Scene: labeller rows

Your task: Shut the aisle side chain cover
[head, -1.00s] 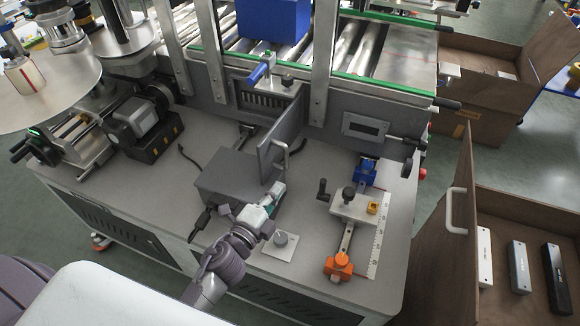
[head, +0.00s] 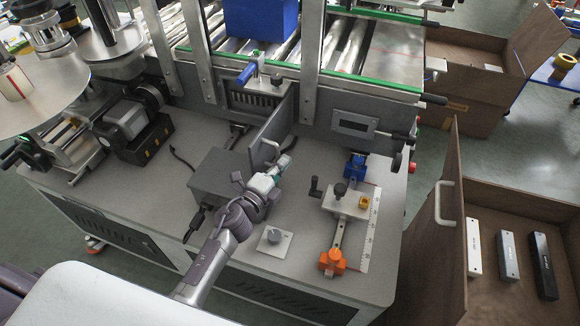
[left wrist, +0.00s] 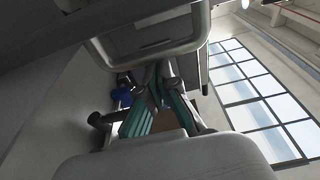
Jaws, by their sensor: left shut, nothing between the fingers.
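The chain cover is a dark grey upright panel (head: 272,131) that stands out at an angle from the side of the machine, so it is open. Its pale bar handle (head: 271,151) is on the side facing right. My left gripper (head: 286,163) is shut and empty, just beside the handle's near end. In the left wrist view the handle (left wrist: 150,47) crosses above my teal-padded fingers (left wrist: 158,88); whether they touch it I cannot tell. My right gripper is not in view.
A grey box (head: 220,175) sits beside the cover's near edge. A knob plate (head: 274,241) and a slide with an orange clamp (head: 332,262) stand on the deck to the right. A blue box (head: 260,18) rests on the rollers behind. A wooden crate (head: 447,230) stands at right.

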